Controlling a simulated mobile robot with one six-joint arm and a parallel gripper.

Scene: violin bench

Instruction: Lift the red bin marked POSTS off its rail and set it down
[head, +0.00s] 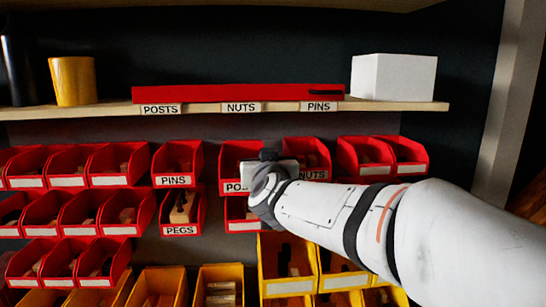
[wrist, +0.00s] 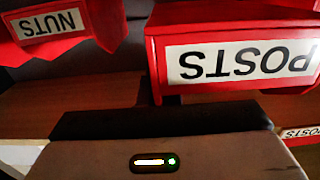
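The red POSTS bin (head: 232,152) hangs in the upper row of bins, left of the NUTS bin. My gripper (head: 270,157) is in front of its right side and hides the end of its label. In the wrist view, which is upside down, the POSTS bin (wrist: 215,88) is large and close, its label facing me. The gripper's body (wrist: 160,150) fills the bottom of that view. Its fingertips are mostly hidden behind or at the bin's edge, so I cannot see whether they grip it.
The NUTS bin (head: 309,152) is close on the right, and the PINS bin (head: 177,160) is on the left. Yellow bins (head: 287,270) hang below.

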